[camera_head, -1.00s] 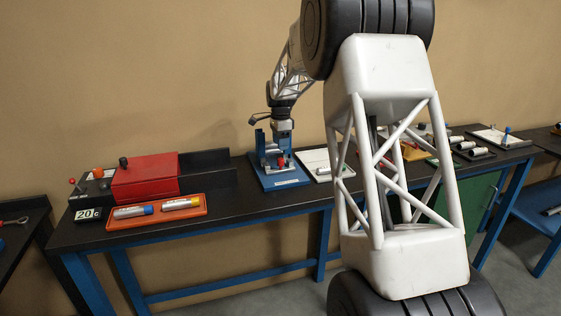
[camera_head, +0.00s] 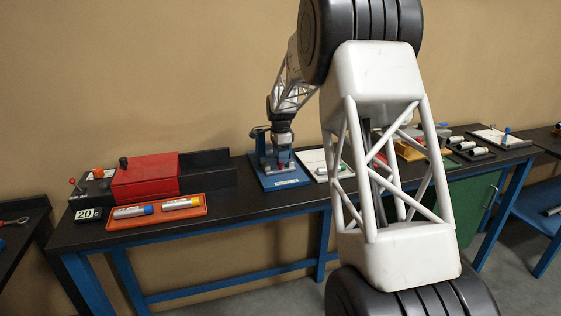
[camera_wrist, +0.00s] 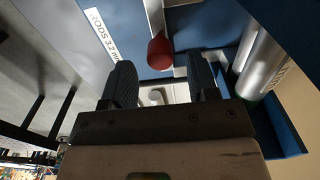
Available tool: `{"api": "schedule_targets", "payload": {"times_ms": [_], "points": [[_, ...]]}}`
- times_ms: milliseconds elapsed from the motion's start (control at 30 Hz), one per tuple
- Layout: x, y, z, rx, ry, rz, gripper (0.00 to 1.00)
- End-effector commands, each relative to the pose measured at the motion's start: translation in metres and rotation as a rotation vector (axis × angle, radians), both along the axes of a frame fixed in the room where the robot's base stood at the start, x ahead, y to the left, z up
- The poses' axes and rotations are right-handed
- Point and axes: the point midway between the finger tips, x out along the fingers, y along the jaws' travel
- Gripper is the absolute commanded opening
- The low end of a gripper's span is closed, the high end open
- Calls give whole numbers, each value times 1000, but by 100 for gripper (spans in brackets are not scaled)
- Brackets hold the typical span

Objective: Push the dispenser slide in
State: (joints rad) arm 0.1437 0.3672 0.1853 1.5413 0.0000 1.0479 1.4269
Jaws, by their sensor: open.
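The dispenser (camera_head: 286,183) is a blue fixture with a blue base and a white label on its front edge. It stands on the dark bench, and the wrist view shows its label (camera_wrist: 101,33) with "RODS 3.2 mm". A red knob (camera_wrist: 160,52), apparently on the slide, shows in the wrist view just beyond the fingertips, near the middle of the gap. My gripper (camera_wrist: 161,78) is open with nothing between its dark fingers. In the head view my gripper (camera_head: 283,156) is over the dispenser and hides much of it. Contact with the knob cannot be told.
A silver cylinder (camera_wrist: 262,66) lies close to the right finger in the wrist view. A white board (camera_head: 313,160) lies right of the dispenser.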

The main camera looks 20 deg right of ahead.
Motion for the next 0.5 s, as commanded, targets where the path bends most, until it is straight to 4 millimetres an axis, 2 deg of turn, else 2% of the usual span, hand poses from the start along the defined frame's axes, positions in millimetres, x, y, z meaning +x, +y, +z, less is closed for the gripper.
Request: {"api": "schedule_targets", "payload": {"times_ms": [200, 500], "points": [[0, 0, -22, 0, 1, 0, 54], [0, 0, -29, 0, 0, 0, 54]]}}
